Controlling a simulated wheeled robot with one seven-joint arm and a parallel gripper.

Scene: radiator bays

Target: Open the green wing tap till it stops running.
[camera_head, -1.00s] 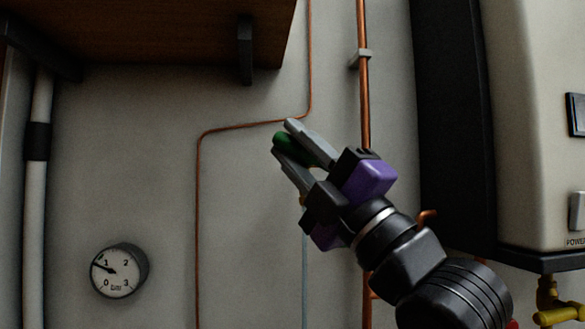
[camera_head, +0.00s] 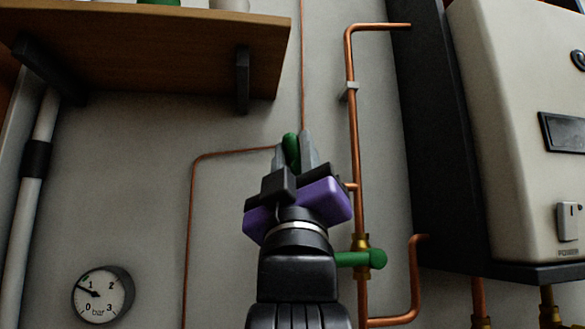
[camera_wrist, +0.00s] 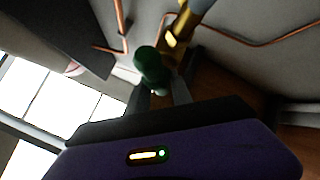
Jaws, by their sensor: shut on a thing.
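The green wing tap (camera_head: 291,152) is between my fingertips in the head view, its green wing standing nearly upright against the wall. My gripper (camera_head: 294,158) is shut on it, one grey finger on each side. In the wrist view the green wing (camera_wrist: 152,66) shows at the fingertips (camera_wrist: 160,92), beside a brass body (camera_wrist: 176,42). My purple and black gripper hides the tap's lower part in the head view.
A second green handle (camera_head: 362,259) sits on a brass valve on the right copper pipe (camera_head: 355,140), close beside my wrist. A wooden shelf (camera_head: 190,55) overhangs at upper left. A white boiler (camera_head: 515,130) stands right. A gauge (camera_head: 98,294) is at lower left.

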